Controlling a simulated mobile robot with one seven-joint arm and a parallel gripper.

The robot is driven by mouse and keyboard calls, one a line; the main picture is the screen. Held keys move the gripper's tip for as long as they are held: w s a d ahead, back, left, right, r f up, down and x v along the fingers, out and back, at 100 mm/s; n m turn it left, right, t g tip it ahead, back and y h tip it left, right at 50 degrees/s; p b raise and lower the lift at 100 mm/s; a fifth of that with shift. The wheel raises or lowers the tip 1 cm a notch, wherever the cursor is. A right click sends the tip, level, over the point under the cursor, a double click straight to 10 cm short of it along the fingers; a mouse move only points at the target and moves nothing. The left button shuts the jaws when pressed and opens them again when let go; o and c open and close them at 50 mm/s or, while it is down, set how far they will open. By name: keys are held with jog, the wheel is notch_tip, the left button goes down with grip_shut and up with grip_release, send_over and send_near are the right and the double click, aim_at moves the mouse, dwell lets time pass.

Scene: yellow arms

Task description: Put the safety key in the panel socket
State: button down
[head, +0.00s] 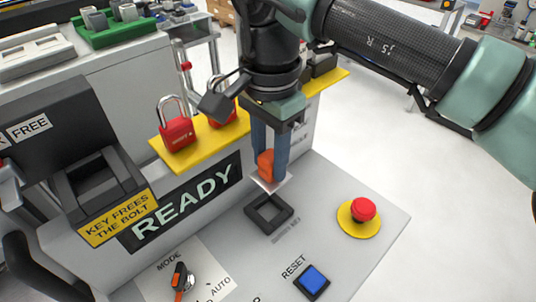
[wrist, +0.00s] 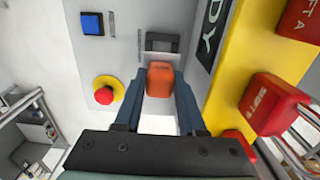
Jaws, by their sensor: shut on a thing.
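The safety key (head: 266,164) has an orange head, with a pale, flat part showing below it in the head view. My gripper (head: 269,168) is shut on it with two blue fingers, pointing down at the panel. In the wrist view the orange head (wrist: 160,79) sits between the fingertips (wrist: 160,88). The panel socket (head: 269,213) is a dark square frame on the grey panel. The key is above and just behind it in the head view, apart from it. In the wrist view the socket (wrist: 162,42) lies just beyond the key, partly hidden by it.
A yellow shelf (head: 200,146) with red padlocks (head: 177,132) stands close beside my gripper. The panel also carries a red emergency button (head: 362,209), a blue reset button (head: 313,279) and a mode switch (head: 179,277). A dark bolt box (head: 90,185) stands at left.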

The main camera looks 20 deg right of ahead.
jog(key=shift+w, duration=0.25)
jog(key=shift+s+f+b, duration=0.15)
jog(key=shift+f+b, duration=0.4)
jog(key=shift+f, duration=0.1)
jog(key=shift+f+b, duration=2.45)
jog(key=shift+f, duration=1.05)
jog(key=shift+c, duration=2.1)
grip_release()
jog(key=shift+r, duration=0.1)
notch_tip(320, 180, up, 13)
jog(key=shift+f, duration=0.1)
